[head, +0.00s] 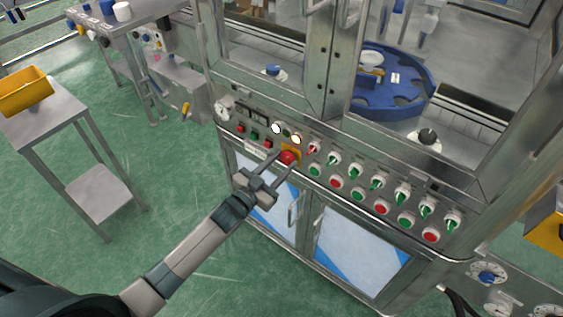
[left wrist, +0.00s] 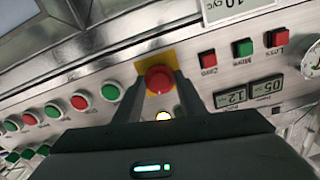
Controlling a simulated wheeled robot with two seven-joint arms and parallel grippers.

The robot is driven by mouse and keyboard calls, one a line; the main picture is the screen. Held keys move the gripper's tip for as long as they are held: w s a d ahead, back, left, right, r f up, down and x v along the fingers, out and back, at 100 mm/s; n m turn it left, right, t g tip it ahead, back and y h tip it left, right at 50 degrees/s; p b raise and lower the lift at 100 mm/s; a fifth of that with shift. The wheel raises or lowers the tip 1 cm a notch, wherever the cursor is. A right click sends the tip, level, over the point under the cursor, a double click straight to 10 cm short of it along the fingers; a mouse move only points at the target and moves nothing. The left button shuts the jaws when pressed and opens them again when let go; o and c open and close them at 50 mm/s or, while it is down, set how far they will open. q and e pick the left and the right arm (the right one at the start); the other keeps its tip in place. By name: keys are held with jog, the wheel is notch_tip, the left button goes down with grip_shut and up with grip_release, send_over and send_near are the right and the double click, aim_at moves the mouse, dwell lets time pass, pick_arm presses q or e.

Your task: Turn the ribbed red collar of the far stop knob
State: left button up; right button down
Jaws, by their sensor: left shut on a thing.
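The red stop knob (head: 288,157) sits on a yellow square plate (head: 293,148) on the machine's front control panel. It also shows in the left wrist view as a round red knob (left wrist: 159,79) on its yellow plate (left wrist: 151,62). My left gripper (head: 281,162) reaches up to the panel, its two fingers on either side of the knob and shut on it. In the left wrist view the fingers (left wrist: 158,90) flank the knob, and their tips are partly hidden. The collar's ribs are too small to make out. My right gripper is not in view.
The control panel (left wrist: 290,95) holds rows of green and red buttons (head: 358,195) beside the knob, plus small displays (left wrist: 247,94). Cabinet doors with a handle (head: 293,212) lie below. A side table (head: 45,110) with a yellow bin (head: 25,90) stands left on open green floor.

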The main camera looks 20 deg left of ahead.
pick_arm(q)
jog(key=shift+m, duration=1.4)
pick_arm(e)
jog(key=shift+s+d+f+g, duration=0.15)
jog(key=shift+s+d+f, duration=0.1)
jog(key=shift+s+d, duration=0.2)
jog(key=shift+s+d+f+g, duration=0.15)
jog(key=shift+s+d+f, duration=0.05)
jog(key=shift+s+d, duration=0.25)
pick_arm(q)
jog(key=shift+m, duration=0.3)
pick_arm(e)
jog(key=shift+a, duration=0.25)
pick_arm(q)
jog(key=o, duration=1)
jog(key=shift+o, duration=0.2)
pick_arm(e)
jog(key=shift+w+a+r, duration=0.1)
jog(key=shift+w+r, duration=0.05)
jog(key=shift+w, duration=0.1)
